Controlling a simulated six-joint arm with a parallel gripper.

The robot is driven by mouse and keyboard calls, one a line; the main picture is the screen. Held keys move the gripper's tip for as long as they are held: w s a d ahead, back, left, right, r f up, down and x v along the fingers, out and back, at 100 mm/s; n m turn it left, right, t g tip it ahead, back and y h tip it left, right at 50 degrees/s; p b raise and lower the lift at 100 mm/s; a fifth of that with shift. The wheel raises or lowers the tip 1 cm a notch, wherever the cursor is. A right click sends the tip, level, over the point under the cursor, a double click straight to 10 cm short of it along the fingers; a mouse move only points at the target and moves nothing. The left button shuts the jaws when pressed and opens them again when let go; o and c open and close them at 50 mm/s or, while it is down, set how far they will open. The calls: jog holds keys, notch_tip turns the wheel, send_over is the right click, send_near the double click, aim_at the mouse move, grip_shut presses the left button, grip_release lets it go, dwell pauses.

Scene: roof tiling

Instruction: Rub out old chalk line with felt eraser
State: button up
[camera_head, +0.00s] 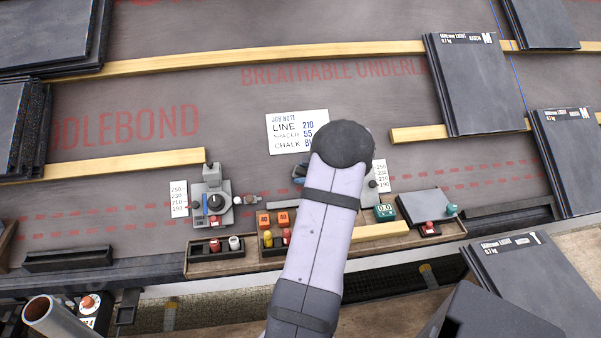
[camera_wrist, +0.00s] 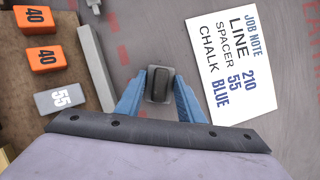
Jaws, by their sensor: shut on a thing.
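My gripper (camera_wrist: 160,92) has blue fingers shut on a small dark grey block with a lighter rim, which looks like the felt eraser (camera_wrist: 160,84). It is over the grey underlay, between the job note and the spacer blocks. In the head view my arm hides most of the gripper; a bit of blue shows left of the arm. A thin blue line (camera_head: 517,82), which may be the chalk line, runs down the underlay at the upper right, between dark tiles. It is far from the gripper and not in the wrist view.
The job note (camera_head: 297,131) lies beside the gripper. Orange spacers marked 40 (camera_wrist: 41,56) and a grey one marked 55 (camera_wrist: 60,98) sit nearby. Wooden battens (camera_head: 240,59) cross the underlay. Tile stacks (camera_head: 475,84) stand right and left. A grey device (camera_head: 212,200) stands at left.

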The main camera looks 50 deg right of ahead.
jog(key=shift+s+d+f, duration=0.1)
jog(key=shift+s+d, duration=0.15)
jog(key=shift+s, duration=0.05)
jog(key=shift+s+d, duration=0.6)
jog(key=shift+s, duration=0.05)
jog(key=shift+s, duration=0.1)
jog(key=shift+s+d+p, duration=0.4)
jog(key=shift+d, duration=0.2)
jog(key=shift+s+d, duration=0.4)
jog(key=shift+d, duration=0.05)
jog(key=shift+s+d, duration=0.25)
jog(key=shift+s, duration=0.05)
